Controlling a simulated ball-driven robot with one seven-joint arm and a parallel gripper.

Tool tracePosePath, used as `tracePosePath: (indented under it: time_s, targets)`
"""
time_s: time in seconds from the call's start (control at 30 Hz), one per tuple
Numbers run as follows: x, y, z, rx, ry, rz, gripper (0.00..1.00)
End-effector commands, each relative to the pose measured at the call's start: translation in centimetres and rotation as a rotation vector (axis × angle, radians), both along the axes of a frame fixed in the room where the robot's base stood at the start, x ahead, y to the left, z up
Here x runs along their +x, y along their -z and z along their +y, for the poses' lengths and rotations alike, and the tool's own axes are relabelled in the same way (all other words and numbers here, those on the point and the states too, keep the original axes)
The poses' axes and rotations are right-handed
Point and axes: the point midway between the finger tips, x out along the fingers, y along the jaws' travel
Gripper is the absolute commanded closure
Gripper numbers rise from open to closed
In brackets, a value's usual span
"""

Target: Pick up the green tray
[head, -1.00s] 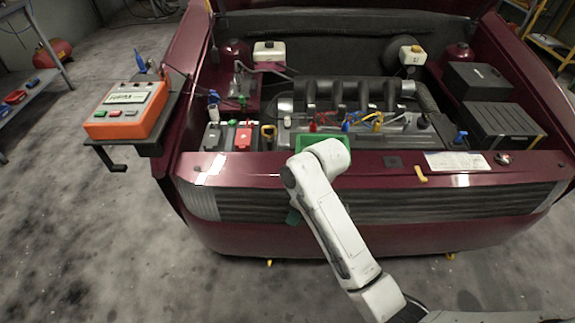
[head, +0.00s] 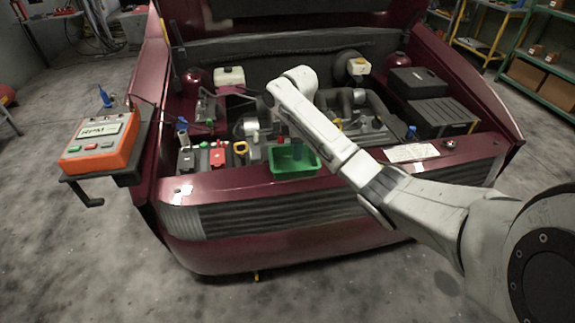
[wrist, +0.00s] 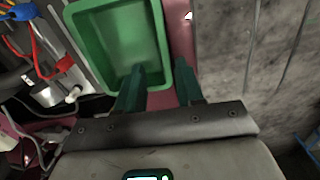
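The green tray (head: 295,173) sits upright at the front edge of the car's engine bay in the head view. In the wrist view the tray (wrist: 92,35) fills the upper left and its inside looks empty. My gripper (wrist: 160,82) has two dark green fingers, spread apart. In the wrist view the left finger overlaps the tray's inside near its lower end and the right finger is outside its right wall. I cannot tell whether either finger touches the wall. In the head view my arm reaches over the engine bay and mostly hides the gripper.
The red car front (head: 235,193) lies under the tray. An orange RPM meter (head: 100,143) stands on a side shelf at left. Red and blue cable clips (wrist: 20,13) lie left of the tray. A black box (head: 443,115) is at right.

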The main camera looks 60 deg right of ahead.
Motion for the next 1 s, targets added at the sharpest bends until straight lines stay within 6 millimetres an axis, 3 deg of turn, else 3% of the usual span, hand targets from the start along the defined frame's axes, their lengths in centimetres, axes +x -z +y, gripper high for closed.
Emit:
tracePosePath:
  time_s: [0.2,0.47,0.7,1.0]
  targets:
    - [0.0,3.5,0.1,0.003,0.001,0.003,0.63]
    - [0.0,5.4,0.0,0.002,0.001,0.001,0.63]
    - [-0.1,8.8,-0.2,0.001,0.001,0.002,0.63]
    - [0.0,10.0,-0.2,0.001,0.0,-0.001,0.63]
